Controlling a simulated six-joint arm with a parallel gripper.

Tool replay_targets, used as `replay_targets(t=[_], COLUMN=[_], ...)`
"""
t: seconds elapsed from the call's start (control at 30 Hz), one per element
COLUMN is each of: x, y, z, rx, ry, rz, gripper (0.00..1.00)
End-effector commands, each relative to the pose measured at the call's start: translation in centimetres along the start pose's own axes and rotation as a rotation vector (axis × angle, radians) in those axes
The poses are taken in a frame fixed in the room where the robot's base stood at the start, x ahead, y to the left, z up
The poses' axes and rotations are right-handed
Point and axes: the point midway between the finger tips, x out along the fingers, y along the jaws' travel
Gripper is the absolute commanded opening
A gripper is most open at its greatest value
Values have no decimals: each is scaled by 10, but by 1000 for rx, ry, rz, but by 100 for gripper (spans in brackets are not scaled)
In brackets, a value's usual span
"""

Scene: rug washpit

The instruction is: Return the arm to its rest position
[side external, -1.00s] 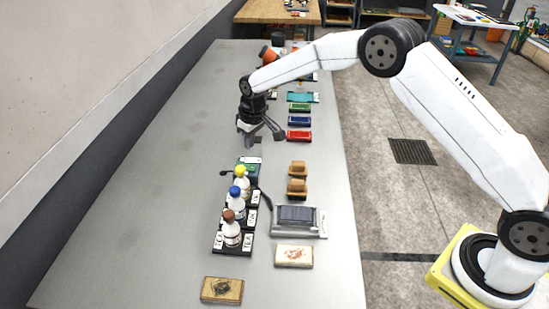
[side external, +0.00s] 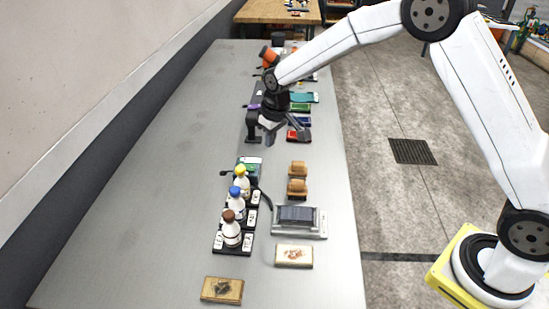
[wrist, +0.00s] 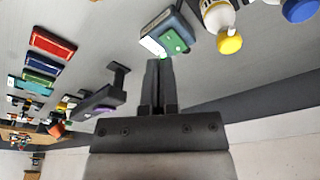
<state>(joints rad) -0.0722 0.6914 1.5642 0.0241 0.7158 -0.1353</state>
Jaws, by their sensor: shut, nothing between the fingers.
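My gripper (side external: 270,137) hangs above the far half of the grey bench (side external: 150,190), pointing down, at the end of my white arm. In the wrist view its two fingers (wrist: 158,82) lie together with nothing between them. In the side view it is in front of the coloured blocks and beside a dark stand with a purple part (side external: 252,122). It is apart from the bottles nearer the camera. The stand also shows left of the fingers in the wrist view (wrist: 98,102).
Bottles with yellow, blue and brown caps (side external: 232,230) stand on dark labelled bases. A green-screened device (side external: 249,168), brown brushes (side external: 297,180), a grey tray device (side external: 299,220) and two picture blocks (side external: 222,290) lie nearby. A red block (side external: 299,135) is close to my gripper. The bench's left side is clear.

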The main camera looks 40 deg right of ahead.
Motion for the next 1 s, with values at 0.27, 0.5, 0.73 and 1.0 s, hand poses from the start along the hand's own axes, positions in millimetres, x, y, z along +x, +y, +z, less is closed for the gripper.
replay_targets(t=[0.27,0.5,0.73,1.0], x=[-28,-45,-56,-61], y=[4,3,0,-6], z=[60,119,180,237], rx=[54,99,141,178], ry=[18,32,45,58], rz=[11,20,27,33], gripper=[0,0,0,0])
